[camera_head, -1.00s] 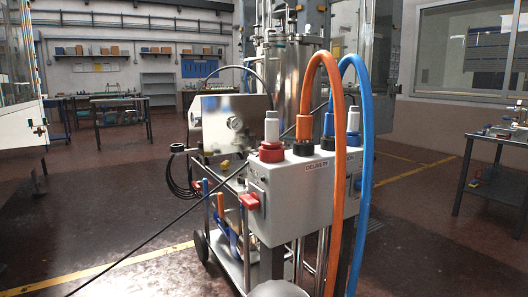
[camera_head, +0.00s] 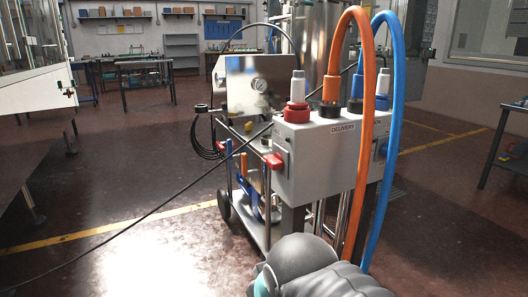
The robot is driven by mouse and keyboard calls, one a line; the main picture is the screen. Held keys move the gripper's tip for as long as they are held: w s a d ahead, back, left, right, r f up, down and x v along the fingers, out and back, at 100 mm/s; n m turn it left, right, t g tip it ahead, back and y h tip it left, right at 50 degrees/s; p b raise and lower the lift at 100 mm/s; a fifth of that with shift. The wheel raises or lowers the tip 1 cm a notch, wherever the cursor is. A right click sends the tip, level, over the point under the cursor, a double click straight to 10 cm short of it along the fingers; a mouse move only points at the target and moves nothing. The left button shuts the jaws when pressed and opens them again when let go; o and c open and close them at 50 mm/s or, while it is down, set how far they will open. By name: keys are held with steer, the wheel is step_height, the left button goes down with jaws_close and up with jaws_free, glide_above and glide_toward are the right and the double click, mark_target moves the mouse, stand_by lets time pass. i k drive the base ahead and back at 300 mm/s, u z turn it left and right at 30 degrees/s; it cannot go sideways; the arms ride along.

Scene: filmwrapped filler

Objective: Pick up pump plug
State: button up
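A red plug-like fitting (camera_head: 273,161) sits on the left side of a grey box labelled DELIVERY (camera_head: 318,160); I cannot tell for sure whether it is the pump plug. On top of the box stand a white-and-red fitting (camera_head: 297,95), an orange hose end (camera_head: 330,92) and a white-and-blue fitting (camera_head: 382,85). A part of my own grey arm shows at the bottom centre, in front of the box. My gripper is not in view.
An orange hose (camera_head: 368,110) and a blue hose (camera_head: 399,110) arch up and down in front of the box. A black cable (camera_head: 150,213) slants from the floor up to the cart. A workbench (camera_head: 145,75) stands far behind. Floor at left is clear.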

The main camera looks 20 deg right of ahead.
mark_target(298, 81)
steer(key=u, duration=2.85)
steer(key=k, duration=1.05)
steer(key=z, duration=1.75)
